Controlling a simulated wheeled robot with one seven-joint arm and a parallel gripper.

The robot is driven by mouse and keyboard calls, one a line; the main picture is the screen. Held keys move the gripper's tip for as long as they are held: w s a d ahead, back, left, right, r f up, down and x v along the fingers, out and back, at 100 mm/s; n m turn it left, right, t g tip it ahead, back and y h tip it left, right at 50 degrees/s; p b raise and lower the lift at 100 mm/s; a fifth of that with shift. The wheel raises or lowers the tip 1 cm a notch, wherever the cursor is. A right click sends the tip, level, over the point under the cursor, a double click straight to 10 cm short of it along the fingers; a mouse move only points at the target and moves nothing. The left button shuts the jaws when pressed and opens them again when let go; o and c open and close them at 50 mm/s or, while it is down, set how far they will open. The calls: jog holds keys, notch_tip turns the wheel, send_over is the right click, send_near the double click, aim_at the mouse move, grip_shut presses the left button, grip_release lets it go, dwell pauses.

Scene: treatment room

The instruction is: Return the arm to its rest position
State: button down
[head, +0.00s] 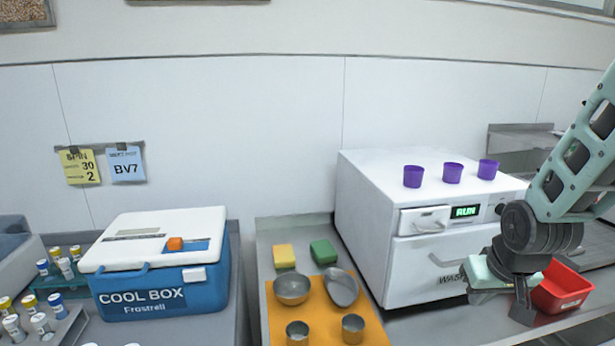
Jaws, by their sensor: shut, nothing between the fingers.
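My arm (577,160) reaches in from the right edge. I cannot tell whether the fingers touch the bin or the counter.
A white machine (365,215) reading RUN stands left of my gripper, with three purple cups (452,173) on top. An orange mat (375,332) with metal bowls and cups lies further left, beside a blue cool box (160,300). Vials (40,322) stand at far left.

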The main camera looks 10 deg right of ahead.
jog(key=s+a+r+n+g, duration=0.2)
jog(key=s+a+n, duration=0.2)
jog(key=s+a, duration=0.5)
jog(key=s+a+r+n+g+y, duration=0.1)
jog(key=s+a+r+n+g, duration=0.1)
jog(key=s+a+n, duration=0.3)
jog(key=s+a+r, duration=0.1)
jog(key=s+a, duration=0.3)
jog(key=a, duration=0.4)
jog(key=shift+s+a+r+n, duration=0.3)
jog(key=shift+a+r, duration=0.05)
